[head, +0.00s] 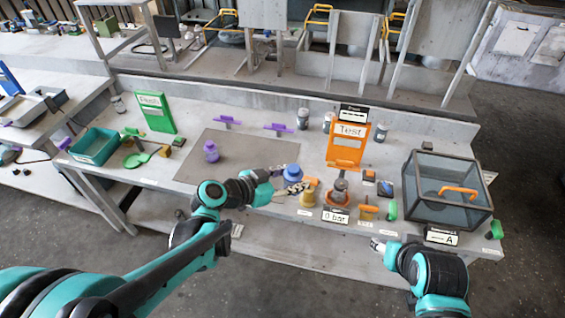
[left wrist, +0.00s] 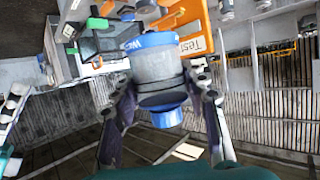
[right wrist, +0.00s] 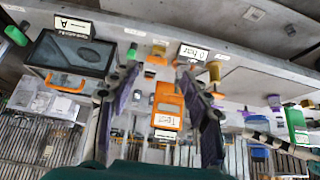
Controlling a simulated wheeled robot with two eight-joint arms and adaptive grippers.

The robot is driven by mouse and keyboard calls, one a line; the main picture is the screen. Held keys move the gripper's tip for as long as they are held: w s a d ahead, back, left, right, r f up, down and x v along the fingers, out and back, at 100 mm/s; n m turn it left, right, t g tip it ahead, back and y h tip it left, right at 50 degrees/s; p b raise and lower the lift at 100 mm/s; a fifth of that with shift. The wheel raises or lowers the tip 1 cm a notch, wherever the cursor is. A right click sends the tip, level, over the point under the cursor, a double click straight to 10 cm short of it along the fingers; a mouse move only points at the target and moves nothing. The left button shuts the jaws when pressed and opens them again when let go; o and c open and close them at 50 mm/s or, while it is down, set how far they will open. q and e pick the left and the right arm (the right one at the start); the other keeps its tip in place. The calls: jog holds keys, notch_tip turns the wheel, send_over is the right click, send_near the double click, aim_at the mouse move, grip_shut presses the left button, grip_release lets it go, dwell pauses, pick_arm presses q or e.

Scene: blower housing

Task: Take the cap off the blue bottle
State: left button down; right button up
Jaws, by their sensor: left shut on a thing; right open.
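The blue bottle (head: 293,172) is at the front middle of the table in the head view, with blue at its top. In the left wrist view its grey body (left wrist: 158,67) has a blue band with white letters at one end and a narrower blue cap (left wrist: 169,116) at the other. My left gripper (head: 292,188) is shut on the bottle, one finger on each side. I cannot tell whether the bottle touches the table. My right gripper (head: 378,245) is open and empty in front of the table, apart from the bottle; its spread fingers show in the right wrist view (right wrist: 162,95).
A purple bottle (head: 211,153) stands on the grey mat (head: 240,148). Right of the blue bottle are an orange Test stand (head: 345,153), a 0 bar fixture (head: 336,214) and a glass-sided box (head: 448,206). A teal bin (head: 94,147) is at the left.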

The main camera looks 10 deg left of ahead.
jog(key=w+a+r+m+g+y, duration=0.1)
jog(key=w+a+r+m+g, duration=0.25)
jog(key=w+a+r, duration=0.65)
jog(key=m+g, duration=0.3)
jog(key=m, duration=0.3)
send_near(290, 166)
jog(key=shift+w+f+n+h, duration=0.25)
jog(key=shift+w+f+h, duration=0.05)
jog(key=shift+f+h, duration=0.1)
jog(key=shift+a+g, duration=0.25)
jog(key=shift+a, duration=0.1)
jog(key=shift+a+f, duration=0.1)
jog(key=shift+f, duration=0.15)
notch_tip(290, 166, down, 8)
jog(key=shift+r, duration=0.2)
grip_shut()
